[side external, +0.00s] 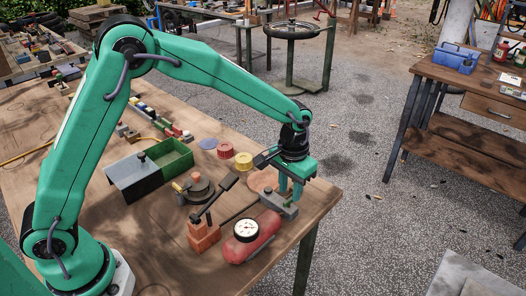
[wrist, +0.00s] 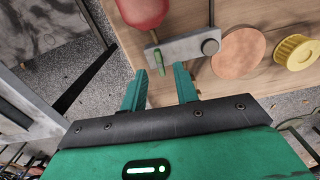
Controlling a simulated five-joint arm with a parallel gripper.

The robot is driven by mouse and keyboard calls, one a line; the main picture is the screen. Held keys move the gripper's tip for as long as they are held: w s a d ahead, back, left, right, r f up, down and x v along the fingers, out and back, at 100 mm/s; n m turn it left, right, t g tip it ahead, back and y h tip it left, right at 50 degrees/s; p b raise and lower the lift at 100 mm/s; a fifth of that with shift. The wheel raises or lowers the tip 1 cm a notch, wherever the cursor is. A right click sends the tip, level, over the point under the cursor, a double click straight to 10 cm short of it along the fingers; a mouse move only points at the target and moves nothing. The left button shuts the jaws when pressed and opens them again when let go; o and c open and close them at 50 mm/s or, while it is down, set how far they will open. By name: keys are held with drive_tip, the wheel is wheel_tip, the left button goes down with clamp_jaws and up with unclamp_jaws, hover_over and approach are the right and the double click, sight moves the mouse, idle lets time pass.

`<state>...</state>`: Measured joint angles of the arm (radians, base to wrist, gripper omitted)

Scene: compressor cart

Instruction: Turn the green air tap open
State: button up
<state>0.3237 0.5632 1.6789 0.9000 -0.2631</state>
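The green air tap (wrist: 158,62) is a small green lever on a grey bar (wrist: 190,46) in the wrist view. The bar lies beside the red tank (wrist: 143,10) and also shows under my gripper in the side view (side external: 291,211). My gripper (wrist: 161,74) is open, with one green finger on each side of the lever's line. The lever's end lies close to the gap between the fingertips; I cannot tell whether it touches either finger. In the side view my gripper (side external: 290,192) is low over the bar, and the lever is not clearly visible there.
The red tank carries a round white gauge (side external: 246,230) near the table's front edge. The table edge is close to the right.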

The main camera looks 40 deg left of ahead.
sight(289, 200)
wheel_tip(289, 200, up, 5)
drive_tip(key=shift+r, duration=0.1)
idle(0.3)
drive_tip(key=shift+r, duration=0.1)
drive_tip(key=s+a+r+t, duration=0.3)
drive_tip(key=s+a+r, duration=0.6)
drive_tip(key=s+r, duration=0.15)
drive_tip(key=s+a+r+t, duration=0.1)
drive_tip(key=s+a, duration=0.2)
drive_tip(key=s, duration=0.3)
drive_tip(key=s+a+t, duration=0.1)
drive_tip(key=s+a, duration=0.2)
drive_tip(key=s, duration=0.4)
drive_tip(key=shift+s+a+r+n+t, duration=0.3)
drive_tip(key=shift+r, duration=0.1)
